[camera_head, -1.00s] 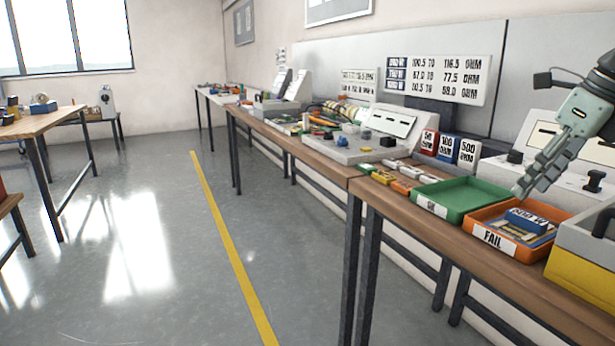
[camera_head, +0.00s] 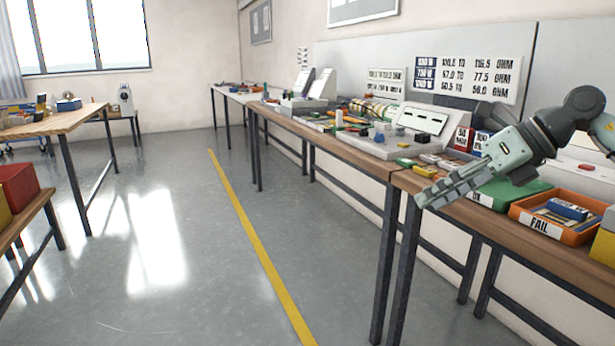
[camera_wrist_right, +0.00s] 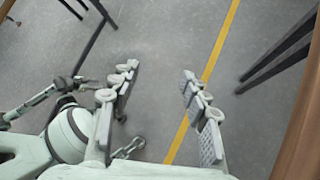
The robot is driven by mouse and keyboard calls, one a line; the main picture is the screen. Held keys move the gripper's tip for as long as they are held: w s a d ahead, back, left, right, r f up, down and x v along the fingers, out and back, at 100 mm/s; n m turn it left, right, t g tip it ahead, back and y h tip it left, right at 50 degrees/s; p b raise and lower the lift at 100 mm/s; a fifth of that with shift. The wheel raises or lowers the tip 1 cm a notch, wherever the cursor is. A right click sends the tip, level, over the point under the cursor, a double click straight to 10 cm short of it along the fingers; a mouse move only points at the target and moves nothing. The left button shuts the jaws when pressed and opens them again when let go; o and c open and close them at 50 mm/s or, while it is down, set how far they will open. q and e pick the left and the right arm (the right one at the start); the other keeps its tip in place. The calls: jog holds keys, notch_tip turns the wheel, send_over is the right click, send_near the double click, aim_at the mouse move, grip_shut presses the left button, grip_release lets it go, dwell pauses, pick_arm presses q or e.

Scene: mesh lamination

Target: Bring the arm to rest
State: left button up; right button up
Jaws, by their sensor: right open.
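My right gripper (camera_head: 428,198) reaches in from the right in the head view, pale green with grey jointed fingers. It hangs in front of the workbench's front edge, left of the green tray (camera_head: 507,190). In the right wrist view my right gripper (camera_wrist_right: 160,80) has its fingers wide apart, with only grey floor between them and nothing held. My left gripper is not seen in the head view.
An orange FAIL tray (camera_head: 541,227) holding a blue block (camera_head: 568,210) sits on the wooden workbench (camera_head: 455,218). A tester (camera_head: 380,140) stands farther back. The floor (camera_head: 130,250) with its yellow line (camera_head: 247,235) is clear. A side bench (camera_head: 25,215) holds a red bin (camera_head: 18,187).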

jog(key=w+a+m+t+y, duration=0.35)
jog(key=a+m+y, duration=0.25)
jog(key=a+y, duration=0.5)
jog(key=w+d+f+m+t+h, duration=0.1)
jog(key=d+f+m+t+h, duration=0.45)
jog(key=f+m+h, duration=0.5)
jog(key=w+d+f+m+t+h, duration=0.1)
jog(key=d+f+m+t+h, duration=0.45)
jog(key=f+m, duration=0.75)
jog(key=s+d+f+m+g+h, duration=0.2)
jog(key=s+f+m, duration=0.1)
jog(key=f, duration=0.2)
jog(key=s+d+f+m+g+h, duration=0.2)
jog(key=f+g, duration=0.1)
jog(key=f, duration=0.3)
jog(key=s+f+m+g, duration=0.3)
jog(key=s+f+g, duration=0.2)
jog(key=s+f, duration=0.6)
jog(key=s+f+m+g, duration=0.3)
jog(key=s+f+g, duration=0.2)
jog(key=s+f, duration=0.5)
jog(key=s, duration=0.6)
jog(key=shift+s+a+f+g, duration=0.35)
jog(key=shift+s+a, duration=0.05)
